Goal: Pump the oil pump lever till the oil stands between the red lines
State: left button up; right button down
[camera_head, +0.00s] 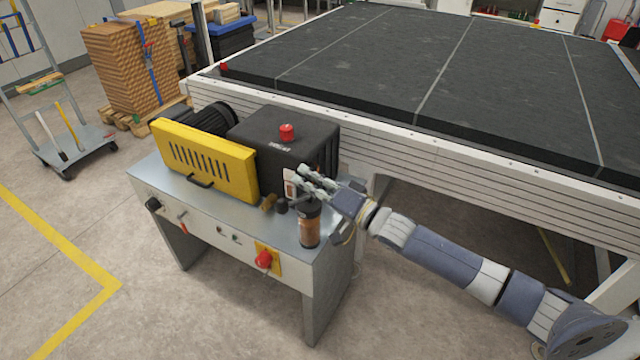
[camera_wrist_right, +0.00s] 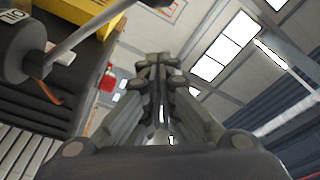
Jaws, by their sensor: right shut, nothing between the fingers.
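The oil pump's reservoir (camera_head: 309,228), a small cylinder with brown oil and a dark cap, stands at the right front corner of the machine's metal cabinet. The red lines and the oil level are too small to tell. My right gripper (camera_head: 312,180) is shut and empty, just above the reservoir and in front of the black housing. In the right wrist view its fingertips (camera_wrist_right: 158,65) are together. There a grey rod (camera_wrist_right: 90,30), apparently the pump lever, runs up from a dark round part at upper left, apart from the fingers. My left gripper is out of view.
The yellow guard (camera_head: 205,160) and black housing (camera_head: 285,140) with a red button sit on the cabinet top (camera_head: 235,215). A red switch (camera_head: 263,260) is on the cabinet front. The large black-topped table (camera_head: 440,80) stands behind. Floor at front left is clear.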

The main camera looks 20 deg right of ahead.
jog(key=s+a+f, duration=0.1)
jog(key=a+f+p, duration=0.1)
jog(key=shift+s+a, duration=0.35)
jog(key=shift+a, duration=0.05)
jog(key=shift+f, duration=0.1)
jog(key=s+a+f+n+y+b, duration=0.2)
jog(key=a+f+n+b, duration=0.1)
jog(key=f+n+b, duration=0.6)
jog(key=shift+s+a+f+n+g, duration=0.15)
jog(key=shift+s+f+n+g, duration=0.2)
jog(key=shift+f+n, duration=0.95)
jog(key=shift+r+n, duration=0.1)
jog(key=shift+n, duration=0.2)
jog(key=shift+r, duration=0.1)
